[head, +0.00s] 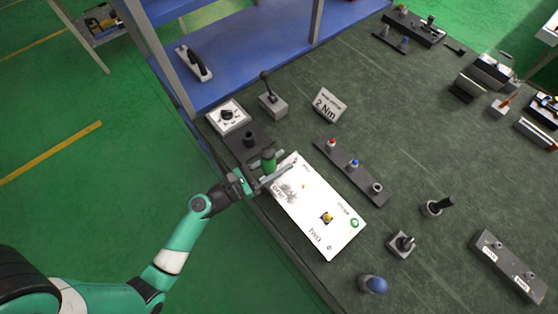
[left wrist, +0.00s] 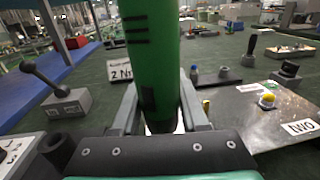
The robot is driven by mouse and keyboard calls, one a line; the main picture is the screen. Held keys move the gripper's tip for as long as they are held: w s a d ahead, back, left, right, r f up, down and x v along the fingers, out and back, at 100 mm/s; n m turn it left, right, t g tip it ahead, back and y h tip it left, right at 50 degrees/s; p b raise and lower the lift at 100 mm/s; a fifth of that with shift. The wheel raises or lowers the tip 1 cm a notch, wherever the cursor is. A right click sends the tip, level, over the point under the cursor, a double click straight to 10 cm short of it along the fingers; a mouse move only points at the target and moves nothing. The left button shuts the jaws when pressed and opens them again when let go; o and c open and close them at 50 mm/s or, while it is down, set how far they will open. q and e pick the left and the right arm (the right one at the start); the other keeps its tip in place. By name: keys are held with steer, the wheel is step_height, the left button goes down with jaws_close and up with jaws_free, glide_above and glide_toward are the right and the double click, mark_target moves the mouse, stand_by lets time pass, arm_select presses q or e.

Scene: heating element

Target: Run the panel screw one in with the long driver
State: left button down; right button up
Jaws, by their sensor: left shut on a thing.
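My left gripper (head: 268,176) is shut on the long driver, whose green handle (head: 268,158) stands up between the fingers. The handle also fills the middle of the left wrist view (left wrist: 152,50). The gripper is over the left end of the white panel (head: 330,215), near the marking "One". The driver's tip and the screw under it are hidden, so I cannot tell whether they touch. The panel also carries a yellow button (head: 326,217), a green round part (head: 354,223) and the marking "TWO" (left wrist: 300,127). My right gripper is not in view.
A "2 Nm" sign (head: 328,104), a grey lever box (head: 272,103) and a white dial box (head: 228,116) stand behind the panel. A dark rack (head: 340,158) lies beside it. A black-handled tool (head: 438,206) and a blue knob (head: 372,285) stand to the right.

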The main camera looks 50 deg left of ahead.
arm_select(q)
steer(key=shift+f, duration=0.15)
stand_by(0.7)
step_height(320, 180, up, 5)
steer(key=p, duration=0.5)
steer(key=shift+d, duration=0.1)
